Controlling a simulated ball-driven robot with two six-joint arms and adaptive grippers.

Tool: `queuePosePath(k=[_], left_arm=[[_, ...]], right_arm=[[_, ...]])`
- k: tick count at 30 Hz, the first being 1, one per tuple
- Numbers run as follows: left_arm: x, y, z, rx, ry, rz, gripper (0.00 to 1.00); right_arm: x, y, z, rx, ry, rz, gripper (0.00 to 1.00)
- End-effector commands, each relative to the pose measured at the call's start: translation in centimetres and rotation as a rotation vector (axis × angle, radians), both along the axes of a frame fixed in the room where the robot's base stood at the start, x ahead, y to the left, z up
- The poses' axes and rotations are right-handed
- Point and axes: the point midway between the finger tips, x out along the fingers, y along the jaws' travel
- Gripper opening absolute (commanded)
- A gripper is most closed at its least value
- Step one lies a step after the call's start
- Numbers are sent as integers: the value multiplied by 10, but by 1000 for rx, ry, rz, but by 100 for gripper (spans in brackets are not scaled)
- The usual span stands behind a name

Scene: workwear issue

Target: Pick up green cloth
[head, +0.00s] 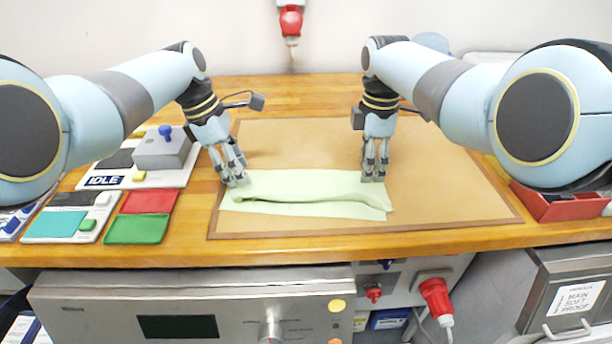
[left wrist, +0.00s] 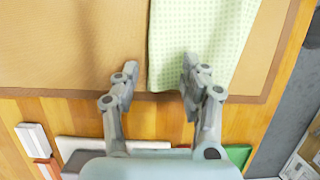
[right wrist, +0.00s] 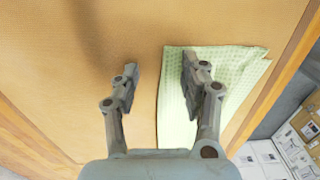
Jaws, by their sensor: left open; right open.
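The pale green checked cloth (head: 300,204) lies on the brown mat, folded lengthwise with a raised fold along its front. It also shows in the left wrist view (left wrist: 205,35) and the right wrist view (right wrist: 230,70). My left gripper (head: 238,180) is open at the cloth's left end; in its wrist view (left wrist: 160,78) the cloth's edge lies between the fingers, with one finger over the cloth. My right gripper (head: 374,174) is open at the cloth's back right corner; in its wrist view (right wrist: 160,78) one finger is over the cloth, the other over bare mat.
The brown mat (head: 440,190) has free room behind and right of the cloth. A control panel marked IDLE (head: 105,181), a red pad (head: 150,201) and a green pad (head: 137,229) lie left. A red bin (head: 560,207) stands right. The table's front edge is close.

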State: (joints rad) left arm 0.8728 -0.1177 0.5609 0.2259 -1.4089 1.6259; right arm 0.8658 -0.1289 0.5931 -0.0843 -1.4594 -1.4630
Motion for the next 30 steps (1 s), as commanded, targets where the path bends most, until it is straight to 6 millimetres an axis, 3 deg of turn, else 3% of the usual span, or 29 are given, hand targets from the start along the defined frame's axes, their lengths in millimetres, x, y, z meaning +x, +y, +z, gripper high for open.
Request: queuePosePath(k=[8, 27, 30], left_arm=[[-1, 0, 0, 0, 2, -1, 43], [-1, -1, -2, 0, 1, 0, 1], [-1, -1, -2, 0, 1, 0, 0]], right_arm=[[0, 0, -4, 0, -1, 0, 43], [-1, 0, -7, 0, 2, 0, 1], [-1, 0, -8, 0, 2, 0, 0]])
